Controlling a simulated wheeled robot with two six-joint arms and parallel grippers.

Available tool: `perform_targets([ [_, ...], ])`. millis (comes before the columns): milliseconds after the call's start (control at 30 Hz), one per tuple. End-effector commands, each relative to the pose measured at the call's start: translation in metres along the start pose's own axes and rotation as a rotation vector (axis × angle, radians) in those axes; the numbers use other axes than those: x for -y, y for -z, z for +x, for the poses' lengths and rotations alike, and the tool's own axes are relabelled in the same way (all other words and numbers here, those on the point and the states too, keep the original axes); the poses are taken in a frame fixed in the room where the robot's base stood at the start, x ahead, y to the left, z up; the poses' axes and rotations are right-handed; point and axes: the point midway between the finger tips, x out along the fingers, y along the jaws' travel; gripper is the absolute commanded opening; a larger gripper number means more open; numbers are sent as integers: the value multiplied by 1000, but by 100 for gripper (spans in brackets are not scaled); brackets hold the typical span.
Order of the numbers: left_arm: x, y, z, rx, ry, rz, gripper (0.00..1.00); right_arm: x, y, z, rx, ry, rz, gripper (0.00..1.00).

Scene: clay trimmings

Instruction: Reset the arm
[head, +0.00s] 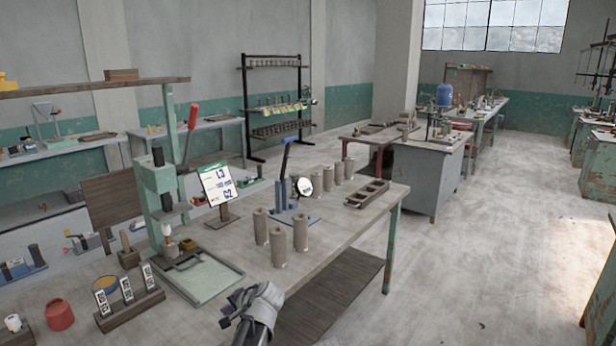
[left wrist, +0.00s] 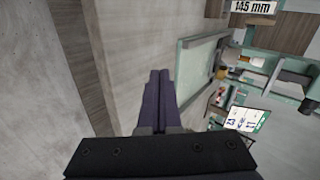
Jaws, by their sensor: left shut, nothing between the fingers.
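My left gripper (head: 232,308) is at the bottom middle of the head view, at the near edge of the workbench (head: 345,222). In the left wrist view its two dark fingers (left wrist: 159,88) lie side by side, shut with nothing between them. It is apart from the green-rimmed tray (head: 228,287) and from the clay cylinders (head: 300,234) on the bench. My right gripper is not in view.
A green press (head: 157,190) stands on the tray. A label sign (head: 217,186), a blue-handled tool (head: 283,165), a slotted rack (head: 367,194) and labelled blocks (head: 127,290) stand on the bench. The floor to the right (head: 480,260) is clear.

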Motion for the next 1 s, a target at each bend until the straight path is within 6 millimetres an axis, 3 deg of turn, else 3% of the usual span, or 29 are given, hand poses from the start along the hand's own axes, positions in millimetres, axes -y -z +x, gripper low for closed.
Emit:
perform_targets([
  [267,-69,-39,-58,47,-236,-96,0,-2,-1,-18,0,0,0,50],
  [500,-153,-96,-143,148,-550,-164,0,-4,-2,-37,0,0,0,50],
  [600,-178,-115,-173,191,-653,-170,0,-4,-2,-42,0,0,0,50],
  [800,-200,-133,-202,237,-752,-170,0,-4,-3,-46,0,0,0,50],
  [1000,-202,-133,-204,243,-761,-171,0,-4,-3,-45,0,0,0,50],
])
